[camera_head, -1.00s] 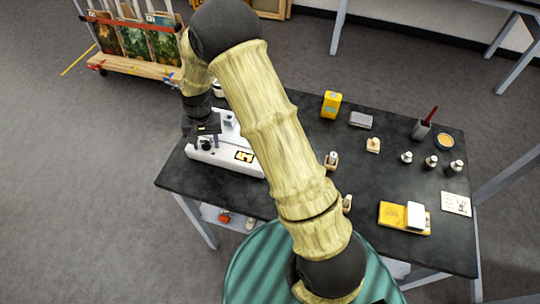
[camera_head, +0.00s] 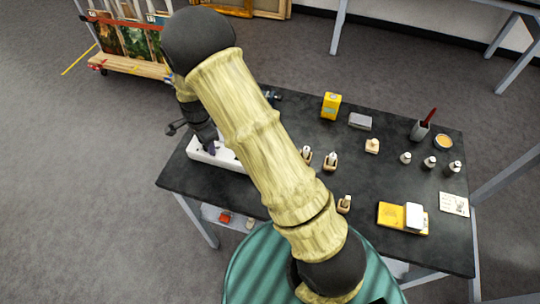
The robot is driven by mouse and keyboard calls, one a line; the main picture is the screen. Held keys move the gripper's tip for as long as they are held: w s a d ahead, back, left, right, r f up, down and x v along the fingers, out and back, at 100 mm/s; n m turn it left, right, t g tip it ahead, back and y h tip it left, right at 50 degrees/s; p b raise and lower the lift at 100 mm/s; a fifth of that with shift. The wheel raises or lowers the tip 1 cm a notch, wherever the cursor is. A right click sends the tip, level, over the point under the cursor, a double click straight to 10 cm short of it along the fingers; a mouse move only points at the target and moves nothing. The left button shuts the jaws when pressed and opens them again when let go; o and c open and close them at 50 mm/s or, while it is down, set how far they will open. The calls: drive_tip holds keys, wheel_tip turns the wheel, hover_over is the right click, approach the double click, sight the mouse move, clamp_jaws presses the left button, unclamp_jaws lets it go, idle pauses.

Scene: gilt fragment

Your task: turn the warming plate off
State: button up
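A low white device (camera_head: 203,156), which looks like the warming plate, lies at the left end of the black table. My gripper (camera_head: 211,147) points down over the device's left part. I cannot tell whether it touches the device. Its fingers are dark, small and partly hidden, so their opening does not show.
The black table (camera_head: 275,115) carries a yellow box (camera_head: 330,105), a grey box (camera_head: 360,121), small bottles (camera_head: 429,162), wooden holders (camera_head: 330,161), a cup with a red-handled tool (camera_head: 419,130) and a yellow-and-white item (camera_head: 392,215). A painting rack (camera_head: 130,65) stands back left.

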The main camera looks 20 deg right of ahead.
sight(204, 147)
drive_tip(key=m, duration=0.6)
drive_tip(key=shift+p, duration=0.4)
drive_tip(key=m, duration=0.5)
drive_tip(key=shift+a+m+h+p, duration=0.1)
drive_tip(key=shift+m+h+p, duration=0.2)
wheel_tip(204, 147, up, 18)
drive_tip(key=b, duration=0.2)
drive_tip(key=s+d+f+n+t+b, duration=0.1)
drive_tip(key=s+d+f+n+b, duration=0.1)
drive_tip(key=s+d+n, duration=0.5)
drive_tip(key=s+d+f+n+b, duration=0.2)
drive_tip(key=s+d+f+n, duration=0.2)
drive_tip(key=s+d+n, duration=0.3)
drive_tip(key=shift+s+d+f+n+t, duration=0.35)
drive_tip(key=shift+s+n, duration=2.45)
drive_tip(key=shift+n, duration=3)
